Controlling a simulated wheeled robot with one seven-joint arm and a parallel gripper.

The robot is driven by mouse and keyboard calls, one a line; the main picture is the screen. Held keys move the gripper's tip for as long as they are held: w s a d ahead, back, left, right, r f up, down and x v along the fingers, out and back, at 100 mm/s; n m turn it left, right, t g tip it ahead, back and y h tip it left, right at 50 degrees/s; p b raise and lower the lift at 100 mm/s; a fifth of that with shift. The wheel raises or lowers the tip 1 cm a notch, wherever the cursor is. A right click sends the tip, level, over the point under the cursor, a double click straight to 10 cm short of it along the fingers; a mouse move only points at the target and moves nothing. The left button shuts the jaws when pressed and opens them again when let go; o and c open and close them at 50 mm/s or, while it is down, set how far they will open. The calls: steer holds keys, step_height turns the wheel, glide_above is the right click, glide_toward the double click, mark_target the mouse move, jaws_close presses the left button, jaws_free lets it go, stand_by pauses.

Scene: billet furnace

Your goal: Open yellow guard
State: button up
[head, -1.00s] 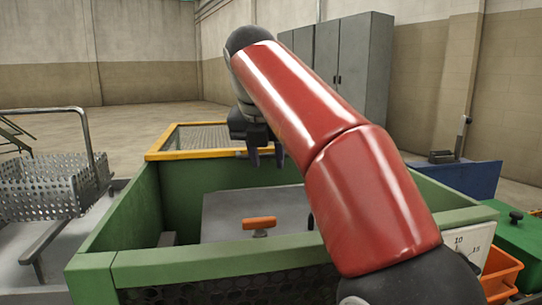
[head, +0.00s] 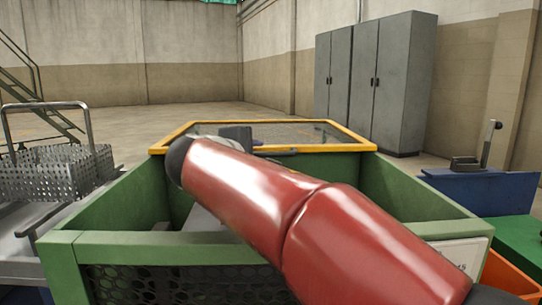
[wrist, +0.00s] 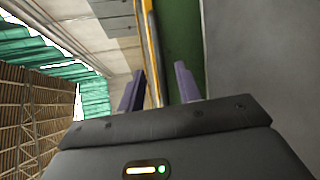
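The yellow guard (head: 322,148) is a yellow frame with mesh, lying low at the far end of the green box (head: 105,245). My red arm crosses the box, and my gripper is mostly hidden behind it, near the guard's front bar. In the wrist view my gripper (wrist: 160,76) has its two dark fingers apart. A yellow bar (wrist: 148,40), seemingly part of the guard, runs between the fingers in the picture, closer to the left one. Nothing is gripped. I cannot tell whether the fingers touch the bar.
A perforated metal basket (head: 58,172) with a tall handle stands at the left. Grey cabinets (head: 395,85) stand behind at the right. A blue unit (head: 485,190) and an orange bin (head: 510,278) are on the right. The floor beyond the guard is clear.

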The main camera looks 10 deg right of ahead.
mark_target(262, 156)
steer(key=shift+w+a+f+m+t, duration=0.1)
steer(key=shift+a+m+t, duration=0.15)
steer(key=shift+m+t, duration=0.05)
steer(key=shift+w+d, duration=0.15)
steer(key=shift+w, duration=0.1)
steer(key=p+x, duration=0.1)
steer(key=x, duration=0.6)
steer(key=shift+f, duration=0.1)
steer(key=c, duration=0.7)
steer(key=shift+f, duration=0.15)
jaws_close()
steer(key=shift+w, duration=0.1)
